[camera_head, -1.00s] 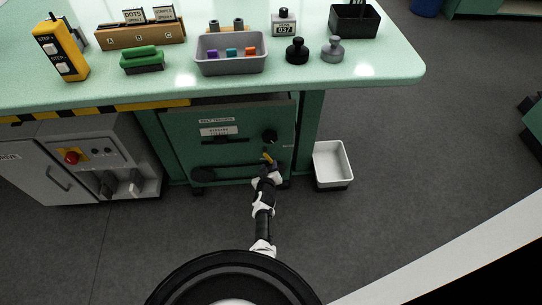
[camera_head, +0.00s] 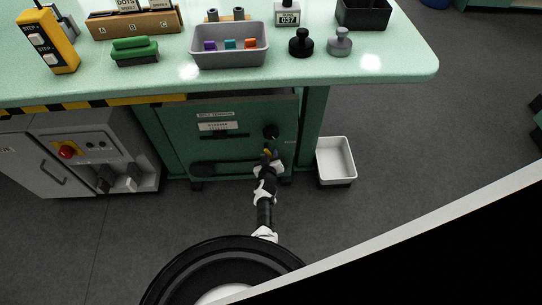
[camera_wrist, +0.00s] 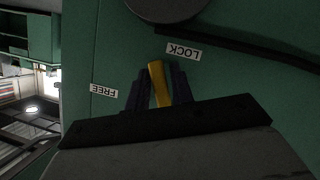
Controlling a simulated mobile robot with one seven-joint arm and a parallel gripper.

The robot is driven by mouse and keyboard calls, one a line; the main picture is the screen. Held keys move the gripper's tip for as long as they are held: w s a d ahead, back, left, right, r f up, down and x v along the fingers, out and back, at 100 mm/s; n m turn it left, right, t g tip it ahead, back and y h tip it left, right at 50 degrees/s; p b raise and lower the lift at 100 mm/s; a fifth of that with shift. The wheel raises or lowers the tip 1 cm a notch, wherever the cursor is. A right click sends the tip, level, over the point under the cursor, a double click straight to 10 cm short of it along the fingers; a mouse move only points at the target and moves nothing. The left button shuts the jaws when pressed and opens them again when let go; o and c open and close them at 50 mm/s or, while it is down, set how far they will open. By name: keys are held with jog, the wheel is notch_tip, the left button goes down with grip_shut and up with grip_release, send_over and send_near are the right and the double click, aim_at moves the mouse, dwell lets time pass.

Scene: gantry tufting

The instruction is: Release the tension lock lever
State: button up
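The yellow tension lock lever (camera_wrist: 157,82) stands between the two dark fingers of my gripper (camera_wrist: 160,92) in the wrist view. It points up and leans slightly left, between the FREE label (camera_wrist: 104,90) at left and the LOCK label (camera_wrist: 184,52) at upper right. The fingers are close on both sides of the lever; whether both press on it cannot be told. The lever is small and mostly hidden there.
A dark round knob (camera_wrist: 166,6) is just above the lever in the wrist view. The green bench top (camera_head: 385,68) overhangs the panel and carries a grey tray (camera_head: 229,60). A white bin (camera_head: 336,160) stands right of the panel, a grey control cabinet (camera_head: 95,155) left.

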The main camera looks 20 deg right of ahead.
grip_shut()
jog(key=shift+r, duration=0.1)
jog(key=shift+d+r+n+p, duration=0.15)
jog(key=shift+n+p, duration=0.35)
jog(key=n+h, duration=0.1)
jog(key=d+r+n+h+p, duration=0.1)
jog(key=n, duration=0.1)
jog(key=shift+s+d, duration=0.1)
jog(key=shift+s, duration=0.05)
jog(key=shift+s+d+r+n+t+h+b, duration=0.15)
jog(key=shift+r+n+t+h+b, duration=0.2)
jog(key=shift+n, duration=0.7)
jog(key=shift+w+d+r+n+t+h+b, duration=0.15)
jog(key=shift+r+n+h+b, duration=0.35)
jog(key=shift+n, duration=0.5)
jog(key=shift+s+d+r+n+t+h+b, duration=0.15)
jog(key=shift+r+n+t+h+b, duration=0.25)
jog(key=shift+n, duration=0.65)
jog(key=shift+r+h, duration=0.1)
jog(key=shift+h, duration=0.15)
